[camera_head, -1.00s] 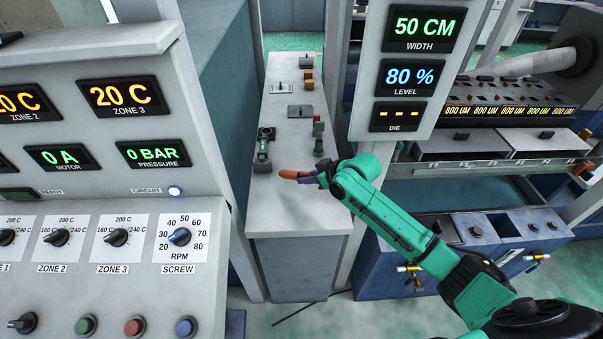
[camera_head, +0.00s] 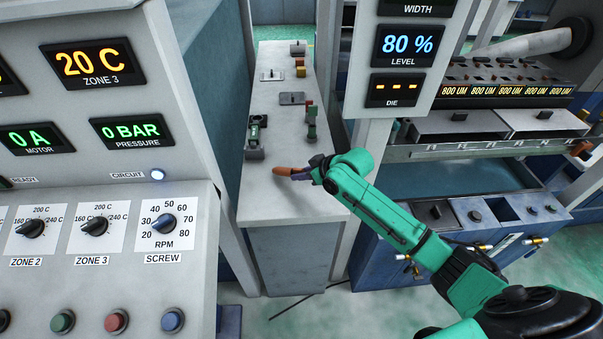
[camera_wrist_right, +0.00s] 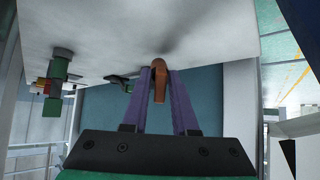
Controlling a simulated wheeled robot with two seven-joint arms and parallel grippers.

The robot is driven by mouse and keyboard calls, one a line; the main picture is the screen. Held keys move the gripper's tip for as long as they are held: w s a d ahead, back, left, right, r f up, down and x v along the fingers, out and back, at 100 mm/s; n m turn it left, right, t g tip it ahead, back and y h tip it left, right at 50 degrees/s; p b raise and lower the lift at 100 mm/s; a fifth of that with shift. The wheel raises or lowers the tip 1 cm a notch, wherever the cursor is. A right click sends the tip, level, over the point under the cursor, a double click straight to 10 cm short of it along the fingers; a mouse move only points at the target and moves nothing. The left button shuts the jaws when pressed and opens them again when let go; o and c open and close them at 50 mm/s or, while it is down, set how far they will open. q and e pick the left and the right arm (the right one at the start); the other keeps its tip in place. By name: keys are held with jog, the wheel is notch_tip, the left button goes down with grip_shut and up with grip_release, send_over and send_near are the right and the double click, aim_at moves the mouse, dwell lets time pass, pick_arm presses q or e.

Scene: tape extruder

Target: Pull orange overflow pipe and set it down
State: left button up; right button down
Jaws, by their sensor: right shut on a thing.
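The orange overflow pipe (camera_head: 285,171) is a short, brownish-orange piece. It lies between the purple fingers of my right gripper (camera_head: 304,174), which is shut on it. It points left over the near part of the grey bench top (camera_head: 283,208). In the right wrist view the pipe (camera_wrist_right: 159,84) sits between the fingertips (camera_wrist_right: 160,73), close to the bench surface (camera_wrist_right: 100,35), with a dark shadow beside it. I cannot tell whether the pipe touches the bench. My left gripper is not in view.
A green-and-grey clamp-like part (camera_head: 254,135) and a green-and-red post (camera_head: 311,122) stand farther back on the bench. The control panel (camera_head: 110,200) borders the left. A display column (camera_head: 405,60) and a blue machine (camera_head: 480,222) stand right. The bench's near end is clear.

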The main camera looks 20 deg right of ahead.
jog(key=shift+f, duration=0.3)
dwell(0.4)
jog(key=c, duration=1.3)
grip_release()
jog(key=shift+o, duration=0.2)
jog(key=shift+s+d+f+t+y+b, duration=0.15)
jog(key=shift+s+f+t+y+b, duration=0.15)
jog(key=shift+f+b, duration=0.35)
jog(key=shift+s+d+f+t+y+b, duration=0.15)
jog(key=shift+f+t+b, duration=0.25)
jog(key=shift+b, duration=0.45)
jog(key=shift+s+d+f+t+y+b, duration=0.1)
jog(key=shift+s+f+t+y+b, duration=0.15)
jog(key=shift+f+t+b, duration=0.6)
jog(key=shift+r+g+b, duration=0.25)
jog(key=shift+r+b, duration=0.05)
jog(key=shift+r, duration=0.1)
jog(key=shift+f, duration=0.1)
jog(key=shift+s+d+f+b, duration=0.2)
jog(key=shift+f+b, duration=0.25)
jog(key=shift+f, duration=0.3)
jog(key=shift+s+d+f+b, duration=0.1)
jog(key=shift+s+f+b, duration=0.1)
jog(key=shift+f+b, duration=0.4)
